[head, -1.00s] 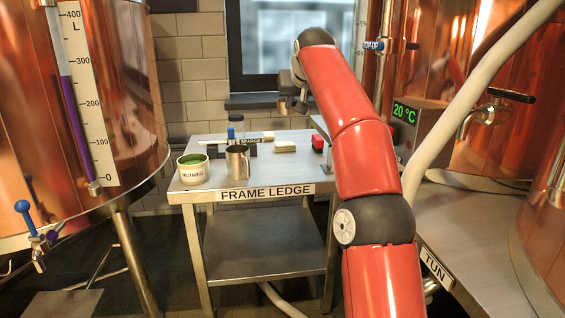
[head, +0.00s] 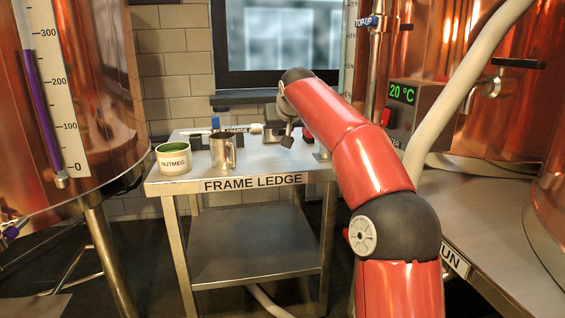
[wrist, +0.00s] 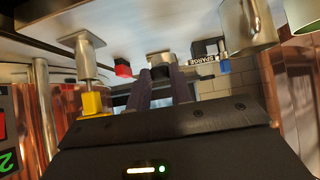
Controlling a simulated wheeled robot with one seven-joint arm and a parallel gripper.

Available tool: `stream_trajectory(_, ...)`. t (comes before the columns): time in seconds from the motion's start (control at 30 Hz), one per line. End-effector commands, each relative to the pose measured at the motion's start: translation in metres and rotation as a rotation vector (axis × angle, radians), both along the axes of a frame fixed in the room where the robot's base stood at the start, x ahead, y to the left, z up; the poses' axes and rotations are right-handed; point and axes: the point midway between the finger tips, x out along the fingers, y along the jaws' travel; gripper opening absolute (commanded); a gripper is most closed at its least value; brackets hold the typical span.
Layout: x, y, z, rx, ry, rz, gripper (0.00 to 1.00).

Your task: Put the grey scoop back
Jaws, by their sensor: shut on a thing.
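My gripper (head: 276,130) is over the right half of the frame ledge (head: 207,187), pointing down and away. It is shut on a small grey thing (head: 288,141), which I take for the grey scoop. It hangs close to the ledge top; whether it touches cannot be told. In the wrist view, which is turned upside down, the dark fingers reach toward the ledge, and a small grey piece (wrist: 160,57) shows at their tips. Most of the scoop's shape is hidden.
A nutmeg pot (head: 173,160) and a metal mug (head: 223,153) stand left on the ledge. Behind are a sparge label (wrist: 203,58) and a blue-topped item (head: 215,123). A red block (wrist: 123,68) shows in the wrist view. Bare ledge lies between mug and gripper.

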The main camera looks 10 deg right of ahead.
Motion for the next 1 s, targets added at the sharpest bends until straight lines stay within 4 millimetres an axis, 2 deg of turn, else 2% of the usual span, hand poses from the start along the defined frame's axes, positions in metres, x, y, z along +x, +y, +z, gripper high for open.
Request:
stream_trajectory(0.03, -0.001, -0.001, -0.009, -0.001, -0.002, -0.001, 0.00)
stream_trajectory(0.17, 0.000, 0.000, -0.018, -0.001, -0.003, 0.000, 0.00)
stream_trajectory(0.43, 0.000, 0.000, -0.053, -0.001, -0.002, -0.001, 0.00)
stream_trajectory(0.83, 0.000, 0.000, -0.058, 0.000, -0.003, 0.000, 0.00)
stream_trajectory(0.87, 0.000, 0.000, -0.057, 0.000, -0.002, 0.000, 0.24)
stream_trajectory(1.0, 0.000, 0.000, -0.057, 0.000, -0.002, 0.000, 0.42)
